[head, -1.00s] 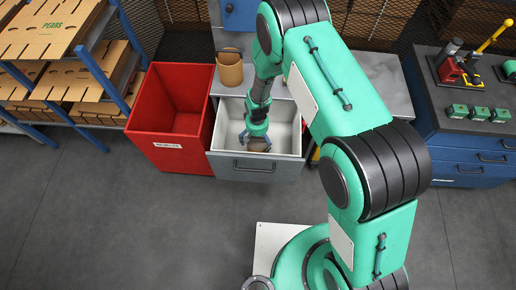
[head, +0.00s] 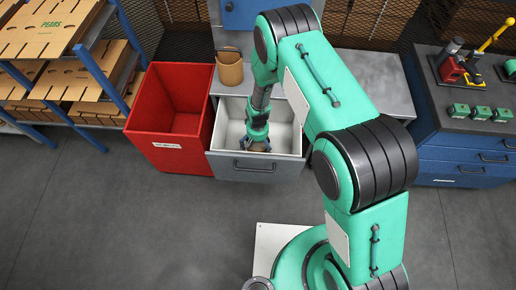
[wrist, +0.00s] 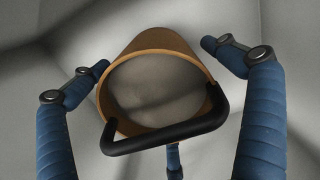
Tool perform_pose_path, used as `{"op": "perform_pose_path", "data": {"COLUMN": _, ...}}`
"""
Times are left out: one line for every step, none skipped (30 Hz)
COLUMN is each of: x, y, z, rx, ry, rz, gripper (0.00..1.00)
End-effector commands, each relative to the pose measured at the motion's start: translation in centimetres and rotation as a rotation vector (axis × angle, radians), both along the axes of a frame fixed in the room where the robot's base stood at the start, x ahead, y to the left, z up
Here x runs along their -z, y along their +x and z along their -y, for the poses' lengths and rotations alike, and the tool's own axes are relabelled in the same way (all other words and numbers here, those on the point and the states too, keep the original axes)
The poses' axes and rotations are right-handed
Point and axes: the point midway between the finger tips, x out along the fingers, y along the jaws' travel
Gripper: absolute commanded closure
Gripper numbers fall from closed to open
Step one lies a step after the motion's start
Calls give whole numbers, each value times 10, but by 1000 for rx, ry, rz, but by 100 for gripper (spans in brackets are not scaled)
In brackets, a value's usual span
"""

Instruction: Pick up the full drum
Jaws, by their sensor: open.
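In the wrist view a tan drum (wrist: 175,42) with a black bail handle (wrist: 165,135) lies between the spread blue fingers of my gripper (wrist: 154,56). Its round end faces the camera and shows a grey surface; I cannot tell whether that is contents or a lid. The fingers stand apart from its sides, with a third finger below. In the head view my gripper (head: 257,142) reaches down into the open grey drawer (head: 255,163), over this drum, which is mostly hidden there.
A second tan drum (head: 229,68) with a handle stands on the grey counter behind the drawer. A red bin (head: 170,145) adjoins the drawer on the left. Shelves with cardboard (head: 45,30) stand at far left, a blue cabinet (head: 465,150) at right. The front floor is clear.

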Motion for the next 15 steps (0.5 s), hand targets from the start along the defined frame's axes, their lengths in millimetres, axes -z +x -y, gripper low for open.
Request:
{"op": "perform_pose_path", "data": {"x": 0, "y": 0, "z": 0, "rx": 0, "ry": 0, "rz": 0, "gripper": 0}}
{"op": "perform_pose_path", "data": {"x": 0, "y": 0, "z": 0, "rx": 0, "ry": 0, "rz": 0, "gripper": 0}}
{"op": "perform_pose_path", "data": {"x": -1, "y": 0, "z": 0, "rx": 0, "ry": 0, "rz": 0, "gripper": 0}}
{"op": "perform_pose_path", "data": {"x": -1, "y": 0, "z": 0, "rx": 0, "ry": 0, "rz": 0, "gripper": 0}}
{"op": "perform_pose_path", "data": {"x": -1, "y": 0, "z": 0, "rx": 0, "ry": 0, "rz": 0, "gripper": 0}}
{"op": "perform_pose_path", "data": {"x": -1, "y": 0, "z": 0, "rx": 0, "ry": 0, "rz": 0, "gripper": 0}}
{"op": "perform_pose_path", "data": {"x": -1, "y": 0, "z": 0, "rx": 0, "ry": 0, "rz": 0, "gripper": 0}}
{"op": "perform_pose_path", "data": {"x": -1, "y": 0, "z": 0, "rx": 0, "ry": 0, "rz": 0, "gripper": 0}}
{"op": "perform_pose_path", "data": {"x": -1, "y": 0, "z": 0, "rx": 0, "ry": 0, "rz": 0, "gripper": 0}}
{"op": "perform_pose_path", "data": {"x": -1, "y": 0, "z": 0, "rx": 0, "ry": 0, "rz": 0, "gripper": 0}}
{"op": "perform_pose_path", "data": {"x": -1, "y": 0, "z": 0, "rx": 0, "ry": 0, "rz": 0, "gripper": 0}}
{"op": "perform_pose_path", "data": {"x": -1, "y": 0, "z": 0, "rx": 0, "ry": 0, "rz": 0, "gripper": 0}}
{"op": "perform_pose_path", "data": {"x": -1, "y": 0, "z": 0, "rx": 0, "ry": 0, "rz": 0, "gripper": 0}}
{"op": "perform_pose_path", "data": {"x": -1, "y": 0, "z": 0, "rx": 0, "ry": 0, "rz": 0, "gripper": 4}}
{"op": "perform_pose_path", "data": {"x": -1, "y": 0, "z": 0, "rx": 0, "ry": 0, "rz": 0, "gripper": 12}}
